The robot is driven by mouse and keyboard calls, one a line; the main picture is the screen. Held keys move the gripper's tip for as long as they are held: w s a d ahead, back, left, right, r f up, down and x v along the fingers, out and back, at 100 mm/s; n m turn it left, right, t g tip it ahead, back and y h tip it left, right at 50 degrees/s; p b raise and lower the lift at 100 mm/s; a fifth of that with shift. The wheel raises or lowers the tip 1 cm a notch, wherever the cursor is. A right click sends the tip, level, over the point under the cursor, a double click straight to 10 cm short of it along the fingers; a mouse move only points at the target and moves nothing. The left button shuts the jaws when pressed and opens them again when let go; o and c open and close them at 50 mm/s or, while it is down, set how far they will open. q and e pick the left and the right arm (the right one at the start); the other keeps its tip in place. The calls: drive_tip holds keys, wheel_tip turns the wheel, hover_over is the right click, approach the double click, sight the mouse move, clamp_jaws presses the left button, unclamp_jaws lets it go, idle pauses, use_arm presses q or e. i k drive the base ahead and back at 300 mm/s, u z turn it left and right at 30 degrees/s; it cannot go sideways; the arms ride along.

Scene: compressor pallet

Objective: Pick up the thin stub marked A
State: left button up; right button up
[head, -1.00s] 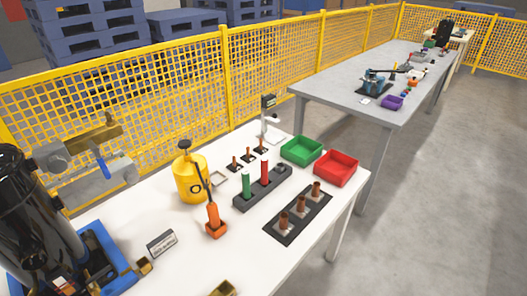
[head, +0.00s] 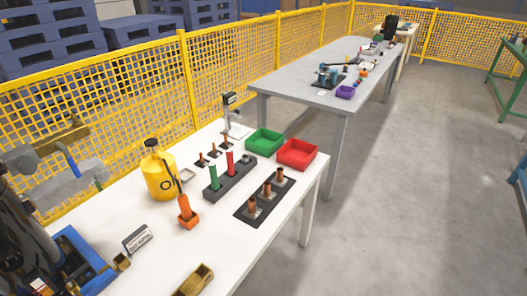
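Several thin copper-coloured stubs stand on small dark plates at the back of the white table, in a diagonal row: a near one (head: 202,161), a middle one (head: 214,151) and a far one (head: 226,142). Marks on them are too small to read, so I cannot tell which is A. Thicker copper stubs stand on a black strip nearer the right edge: a near one (head: 252,205), a middle one (head: 267,190) and a far one (head: 280,176). Neither of my grippers shows in the head view.
A dark rack (head: 230,180) holding a green and a red cylinder stands between the stub rows. A yellow bottle (head: 158,175) and orange torch holder (head: 187,215) stand left. Green (head: 265,140) and red (head: 297,152) bins stand right. A dark compressor fills the left edge.

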sight(226, 145)
drive_tip(key=z, duration=0.75)
drive_tip(key=k, duration=1.05)
drive_tip(key=z, duration=0.85)
drive_tip(key=i, duration=3.05)
drive_tip(key=u, duration=0.9)
drive_tip(key=i, duration=0.9)
drive_tip(key=u, duration=0.8)
